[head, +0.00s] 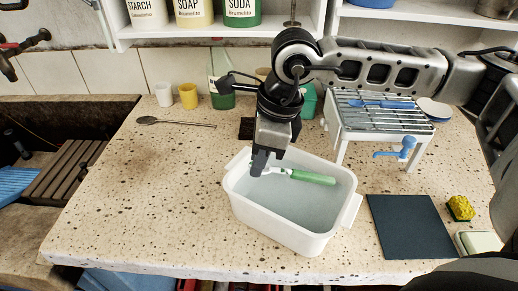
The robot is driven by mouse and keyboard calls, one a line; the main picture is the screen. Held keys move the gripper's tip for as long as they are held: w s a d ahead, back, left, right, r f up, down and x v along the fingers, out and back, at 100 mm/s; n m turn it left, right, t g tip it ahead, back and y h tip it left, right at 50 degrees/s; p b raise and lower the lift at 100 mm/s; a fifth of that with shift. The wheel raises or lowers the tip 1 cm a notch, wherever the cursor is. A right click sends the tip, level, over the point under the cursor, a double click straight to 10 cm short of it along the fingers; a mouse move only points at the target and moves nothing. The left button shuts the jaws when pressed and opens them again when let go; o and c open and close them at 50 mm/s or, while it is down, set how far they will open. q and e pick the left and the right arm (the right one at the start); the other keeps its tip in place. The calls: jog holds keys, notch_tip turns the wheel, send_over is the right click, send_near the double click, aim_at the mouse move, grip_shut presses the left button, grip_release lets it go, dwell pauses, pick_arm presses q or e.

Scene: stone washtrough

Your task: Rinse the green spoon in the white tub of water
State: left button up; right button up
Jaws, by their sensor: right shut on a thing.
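The white tub (240,205) stands on the speckled stone counter with greyish water (300,205) in it. My right gripper (260,165) reaches down from above to the tub's far left part, its fingers shut on the green spoon (312,177). The spoon's green handle points right, across the tub and inside its rim, and lies nearly level. The spoon's other end is mostly hidden at the fingers. I cannot tell whether the spoon touches the water. My left gripper is out of view.
A dark mat (410,226), a yellow sponge (460,208) and a pale soap block (480,243) lie right of the tub. A white rack (340,150) stands behind. A grey spoon (175,122) and cups (188,95) are at back left. The counter's left front is clear.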

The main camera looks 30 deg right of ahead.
jog(key=shift+d+b+x, duration=0.2)
jog(key=shift+b+x, duration=0.75)
jog(key=shift+x, duration=0.1)
jog(key=shift+s+f+b, duration=0.15)
jog(key=shift+f+b, duration=0.65)
jog(key=shift+f, duration=0.1)
jog(key=b+x, duration=0.2)
jog(key=b, duration=0.1)
jog(key=shift+d+f, duration=0.25)
jog(key=shift+f, duration=0.1)
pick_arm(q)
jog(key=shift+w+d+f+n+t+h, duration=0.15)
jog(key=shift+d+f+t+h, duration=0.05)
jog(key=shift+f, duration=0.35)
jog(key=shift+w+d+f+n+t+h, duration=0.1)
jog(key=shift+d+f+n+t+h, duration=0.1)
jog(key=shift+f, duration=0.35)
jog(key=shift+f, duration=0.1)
